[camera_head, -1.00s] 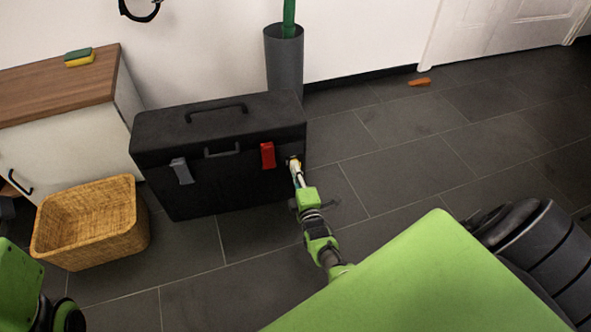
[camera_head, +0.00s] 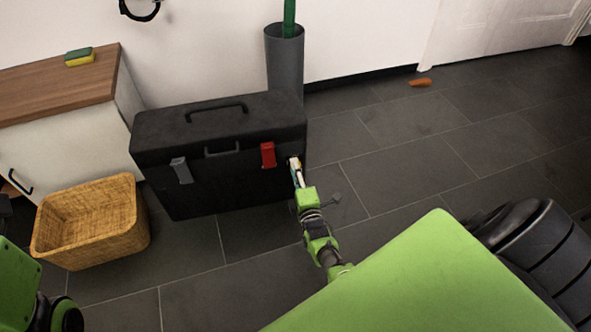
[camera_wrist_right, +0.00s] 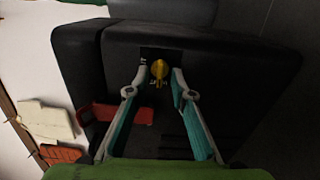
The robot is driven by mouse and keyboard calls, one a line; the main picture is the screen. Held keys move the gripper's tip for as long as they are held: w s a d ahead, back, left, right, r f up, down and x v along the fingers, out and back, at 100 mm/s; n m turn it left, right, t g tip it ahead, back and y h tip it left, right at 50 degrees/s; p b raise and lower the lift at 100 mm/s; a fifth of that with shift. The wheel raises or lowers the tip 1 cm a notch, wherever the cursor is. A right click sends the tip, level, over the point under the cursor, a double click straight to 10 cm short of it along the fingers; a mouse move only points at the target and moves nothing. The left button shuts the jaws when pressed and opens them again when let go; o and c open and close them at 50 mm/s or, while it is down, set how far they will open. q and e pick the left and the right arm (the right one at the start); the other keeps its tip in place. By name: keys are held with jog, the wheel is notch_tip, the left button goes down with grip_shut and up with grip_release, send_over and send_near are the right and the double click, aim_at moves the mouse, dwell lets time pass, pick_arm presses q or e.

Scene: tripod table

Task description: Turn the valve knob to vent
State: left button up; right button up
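The yellow valve knob (camera_wrist_right: 159,70) is on a dark plate on the front of a large black case (camera_head: 222,122). My right gripper (camera_wrist_right: 161,73) has one finger on each side of the knob, with a visible gap between the fingertips. A little dark space shows beside the knob, and I cannot tell if either fingertip touches it. In the head view my right gripper (camera_head: 295,164) is at the right end of the case front, and its fingers mostly hide the knob. Small markings by the knob are too small to read. My left gripper is not in view.
The case has a red latch (camera_head: 267,155) close left of my right gripper and a grey latch (camera_head: 181,171). A wicker basket (camera_head: 92,222) stands left of the case, and a grey cylinder (camera_head: 285,62) stands behind it. The tiled floor to the right is mostly clear.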

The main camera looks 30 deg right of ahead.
jog(key=v, duration=0.7)
jog(key=shift+s, duration=0.25)
dwell(0.4)
